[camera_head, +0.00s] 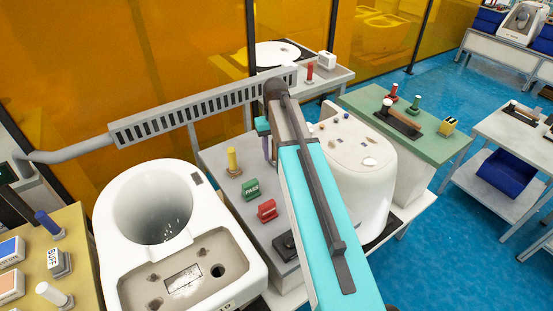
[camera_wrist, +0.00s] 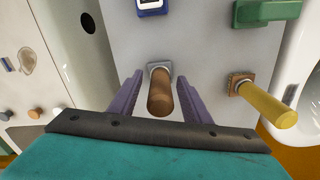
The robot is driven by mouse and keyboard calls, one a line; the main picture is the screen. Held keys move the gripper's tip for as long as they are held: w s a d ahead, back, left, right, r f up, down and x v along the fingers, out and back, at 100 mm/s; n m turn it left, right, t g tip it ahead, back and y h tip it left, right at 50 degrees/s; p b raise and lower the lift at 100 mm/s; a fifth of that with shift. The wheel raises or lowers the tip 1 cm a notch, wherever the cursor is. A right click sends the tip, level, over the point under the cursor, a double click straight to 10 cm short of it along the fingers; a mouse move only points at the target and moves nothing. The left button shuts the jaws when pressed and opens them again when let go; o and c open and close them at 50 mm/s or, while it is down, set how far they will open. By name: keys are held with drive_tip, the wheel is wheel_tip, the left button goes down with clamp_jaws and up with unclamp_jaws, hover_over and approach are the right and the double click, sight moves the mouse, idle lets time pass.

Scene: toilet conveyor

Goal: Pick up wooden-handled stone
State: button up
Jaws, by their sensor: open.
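The wooden-handled stone (camera_wrist: 160,95) stands on the grey table in the wrist view, its brown round handle pointing up toward the camera and a small grey block at its base. My gripper (camera_wrist: 159,78) is open, with one purple finger on each side of the handle. Whether the fingers touch it I cannot tell. In the head view my gripper (camera_head: 267,148) is low over the grey table at the end of the teal arm; the stone is hidden there.
A yellow-handled tool (camera_wrist: 267,105) stands close to the right of my gripper. A green PASS stamp (camera_head: 251,189) and a red stamp (camera_head: 267,210) sit on the same grey table (camera_head: 215,158). White toilets stand left (camera_head: 115,215) and right (camera_head: 375,185) of it.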

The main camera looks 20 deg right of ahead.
idle(0.5)
clamp_jaws()
drive_tip(key=shift+r, duration=0.15)
wheel_tip(320, 180, up, 9)
drive_tip(key=shift+f+b, duration=0.2)
drive_tip(key=shift+b, duration=0.75)
drive_tip(key=shift+r, duration=0.6)
